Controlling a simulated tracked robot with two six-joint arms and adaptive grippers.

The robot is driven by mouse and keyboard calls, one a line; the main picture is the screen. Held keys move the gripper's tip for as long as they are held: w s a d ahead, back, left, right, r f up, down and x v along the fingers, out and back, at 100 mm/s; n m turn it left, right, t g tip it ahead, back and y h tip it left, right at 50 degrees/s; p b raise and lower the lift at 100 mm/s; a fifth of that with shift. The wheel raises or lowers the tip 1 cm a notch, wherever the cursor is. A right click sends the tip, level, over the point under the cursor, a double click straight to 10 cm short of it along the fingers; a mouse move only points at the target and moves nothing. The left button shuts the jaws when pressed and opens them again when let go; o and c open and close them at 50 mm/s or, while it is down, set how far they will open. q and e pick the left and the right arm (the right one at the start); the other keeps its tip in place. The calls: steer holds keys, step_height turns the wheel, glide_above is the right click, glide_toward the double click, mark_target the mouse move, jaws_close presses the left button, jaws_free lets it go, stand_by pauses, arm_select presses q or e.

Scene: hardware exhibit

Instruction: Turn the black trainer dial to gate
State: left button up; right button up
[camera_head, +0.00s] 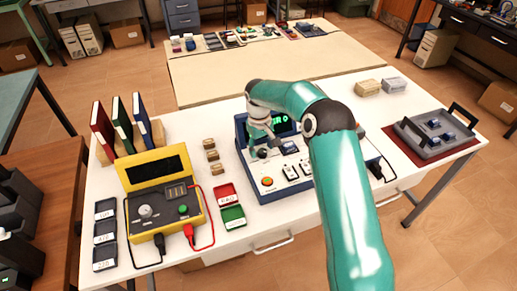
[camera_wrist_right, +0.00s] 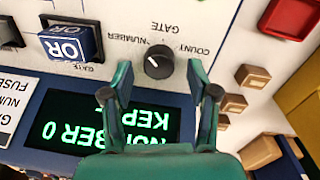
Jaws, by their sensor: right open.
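The trainer (camera_head: 285,187) is a blue-edged box with a white panel in the middle of the white table. Its black dial (camera_wrist_right: 158,62) shows upside down in the right wrist view, with NUMBER, GATE and COUNT labels around it. A small light mark is on the dial's left part; its exact heading is hard to tell. The green-lit display (camera_wrist_right: 100,125) reads NUMBER 0 and a partly hidden word. My right gripper (camera_head: 263,142) is over the panel. Its two fingers (camera_wrist_right: 161,78) are open, apart, with the dial just ahead between them. My left gripper is out of view.
A yellow device (camera_head: 165,205) with cables stands left of the trainer. Red and green trays (camera_head: 228,205) and small tan blocks (camera_head: 212,155) lie between them. A grey tray (camera_head: 435,135) is at the right. A blue OR block (camera_wrist_right: 67,42) sits on the panel near the dial.

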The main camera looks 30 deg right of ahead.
steer(key=shift+f, duration=0.5)
